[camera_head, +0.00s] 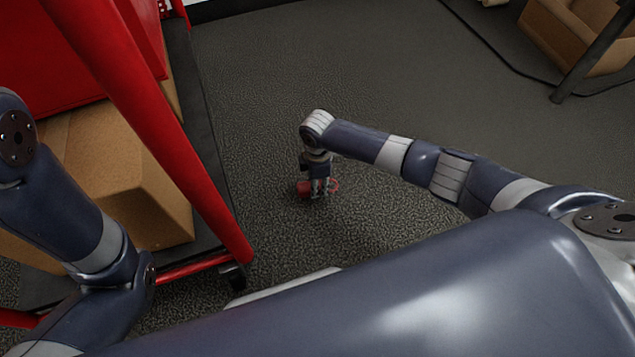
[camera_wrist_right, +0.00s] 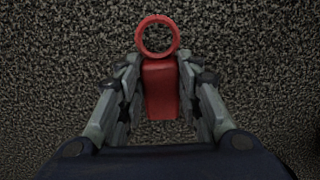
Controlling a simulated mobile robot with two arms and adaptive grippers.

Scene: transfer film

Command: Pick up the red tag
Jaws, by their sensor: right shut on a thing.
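The red tag (camera_wrist_right: 160,92) is a flat red block with a ring at one end. In the right wrist view it lies between the two fingers of my right gripper (camera_wrist_right: 157,75), whose tips close on it near the ring. In the head view the right gripper (camera_head: 319,192) points down at the grey floor, with red parts of the tag (camera_head: 304,188) showing on both sides of it. I cannot tell whether the tag still touches the floor. My left arm shows at the left of the head view, but its gripper is out of view.
A red-framed cart (camera_head: 215,215) with a cardboard box (camera_head: 125,180) stands at the left, close to the right gripper. Another cardboard box (camera_head: 575,35) is at the top right, beside a dark post. The textured floor (camera_head: 330,60) between them is clear.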

